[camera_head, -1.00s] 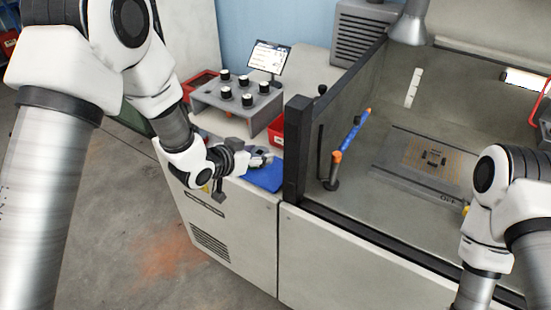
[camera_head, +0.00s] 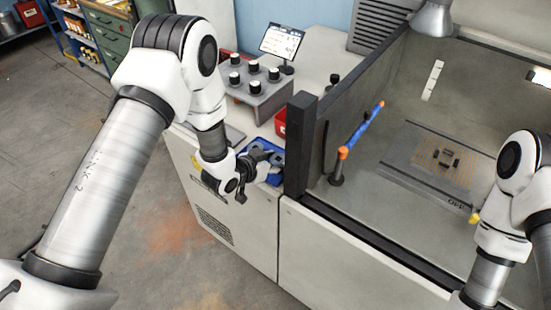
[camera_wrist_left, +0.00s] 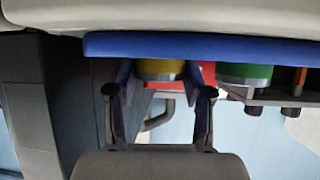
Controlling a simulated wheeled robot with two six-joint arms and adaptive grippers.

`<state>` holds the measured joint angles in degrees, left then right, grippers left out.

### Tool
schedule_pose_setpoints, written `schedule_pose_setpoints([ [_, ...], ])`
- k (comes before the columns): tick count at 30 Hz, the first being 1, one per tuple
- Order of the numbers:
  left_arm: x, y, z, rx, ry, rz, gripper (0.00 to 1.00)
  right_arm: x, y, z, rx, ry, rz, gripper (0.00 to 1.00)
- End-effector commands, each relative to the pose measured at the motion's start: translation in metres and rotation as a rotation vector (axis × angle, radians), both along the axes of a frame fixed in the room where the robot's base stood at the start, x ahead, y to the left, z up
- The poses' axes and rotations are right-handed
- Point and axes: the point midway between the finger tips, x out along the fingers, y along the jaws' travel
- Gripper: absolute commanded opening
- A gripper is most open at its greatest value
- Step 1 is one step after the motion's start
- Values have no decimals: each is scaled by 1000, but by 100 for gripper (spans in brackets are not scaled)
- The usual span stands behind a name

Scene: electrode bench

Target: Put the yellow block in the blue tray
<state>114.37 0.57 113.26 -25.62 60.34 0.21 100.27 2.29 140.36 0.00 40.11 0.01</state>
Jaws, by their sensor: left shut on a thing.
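My left gripper (camera_head: 268,160) is at the blue tray (camera_head: 276,180) on the bench, left of the dark post, and covers part of it in the head view. In the left wrist view, the tray's blue edge (camera_wrist_left: 215,48) runs across the top. A yellow block (camera_wrist_left: 160,72) sits between the fingertips of the left gripper (camera_wrist_left: 158,82), which is shut on it, close by the tray. Whether the block touches the tray I cannot tell. The block is hidden in the head view. My right arm is at the right edge; its gripper is out of frame.
A grey stand with several black knobs (camera_head: 255,90) and a small screen (camera_head: 281,42) stand behind the tray. A red bin (camera_head: 280,123) is close by. The dark post (camera_head: 299,145) and glass enclosure are just right of the tray. A green object (camera_wrist_left: 246,73) shows in the wrist view.

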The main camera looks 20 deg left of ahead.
Motion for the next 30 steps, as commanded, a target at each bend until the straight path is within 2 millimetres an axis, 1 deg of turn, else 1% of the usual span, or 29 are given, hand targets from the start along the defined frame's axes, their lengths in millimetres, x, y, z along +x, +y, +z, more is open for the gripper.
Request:
schedule_pose_setpoints([
  [2, 0, 0, 1, -1, -2, 0, 0, 0, 0, 0, 0, 0, 0, 46],
  [6, 0, 0, -4, 0, -1, 0, 0, 0, 0, -5, 0, 0, 0, 46],
  [7, 0, 0, -4, 0, 1, 0, 58, 0, 0, -4, 0, 0, 0, 46],
  [8, 0, 0, -3, 0, 1, 0, 69, 0, 0, -3, 0, 1, 0, 46],
  [9, 0, 0, -3, 0, 1, 0, 76, 0, 0, -3, 0, 0, 0, 46],
  [17, 0, 0, -3, 0, 1, 0, 76, 0, 0, -3, 0, 0, 0, 46],
  [20, 0, 0, 4, 0, 0, 0, 76, 0, 0, 3, 0, 0, 0, 46],
  [21, -4, 2, 2, 0, 1, 1, 76, 0, 0, -2, 0, 0, 0, 46],
  [23, -11, 7, 6, 0, 1, 3, 76, 0, 0, -6, 0, 0, 0, 46],
  [26, -30, 15, 16, -3, 1, 4, 76, 0, 0, -13, 0, 0, 0, 46],
  [30, -60, 30, 35, -4, 1, 6, 76, 0, 0, -21, 0, 0, 0, 46],
])
